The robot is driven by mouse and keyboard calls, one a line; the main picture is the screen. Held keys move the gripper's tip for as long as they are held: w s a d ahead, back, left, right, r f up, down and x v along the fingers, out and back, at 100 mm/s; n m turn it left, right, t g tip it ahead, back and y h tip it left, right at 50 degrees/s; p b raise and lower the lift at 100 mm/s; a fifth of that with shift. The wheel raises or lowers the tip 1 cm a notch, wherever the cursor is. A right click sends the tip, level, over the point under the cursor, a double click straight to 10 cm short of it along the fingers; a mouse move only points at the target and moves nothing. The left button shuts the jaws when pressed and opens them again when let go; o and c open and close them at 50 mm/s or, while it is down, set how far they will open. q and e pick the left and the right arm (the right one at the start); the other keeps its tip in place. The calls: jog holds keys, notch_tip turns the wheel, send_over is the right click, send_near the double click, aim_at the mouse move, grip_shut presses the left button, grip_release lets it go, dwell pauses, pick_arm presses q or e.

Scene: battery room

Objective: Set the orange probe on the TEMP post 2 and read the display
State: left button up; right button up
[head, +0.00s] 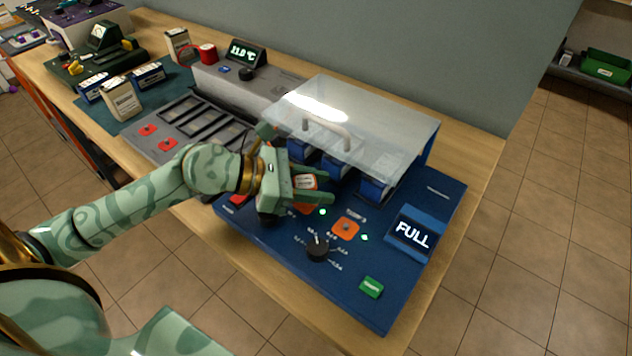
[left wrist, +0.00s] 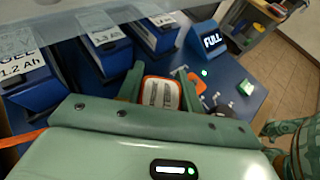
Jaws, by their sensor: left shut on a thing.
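My left gripper (head: 310,190) is shut on a small orange-edged piece with a pale face (left wrist: 162,92). It holds the piece over the blue panel, in front of the clear cover. I cannot tell whether this piece is the orange probe, or whether it touches the panel. A lit display (head: 412,235) on the panel reads FULL; it also shows in the left wrist view (left wrist: 212,40). No post marked TEMP 2 is legible. My right gripper is not in view.
The clear cover (head: 360,110) with a handle stands over several blue batteries (head: 375,188). The panel has an orange square (head: 346,229), a black knob (head: 317,247) and a green button (head: 371,287). A red cylinder (head: 208,53) stands on the grey unit's far end.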

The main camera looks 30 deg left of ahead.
pick_arm(q)
jog(key=shift+f+b, duration=0.3)
jog(key=shift+f, duration=0.3)
jog(key=shift+r, duration=0.15)
jog(key=shift+r+p, duration=0.75)
jog(key=shift+p, duration=0.05)
dwell(0.4)
jog(key=shift+f+b, duration=0.4)
jog(key=shift+f, duration=0.5)
jog(key=o, duration=0.8)
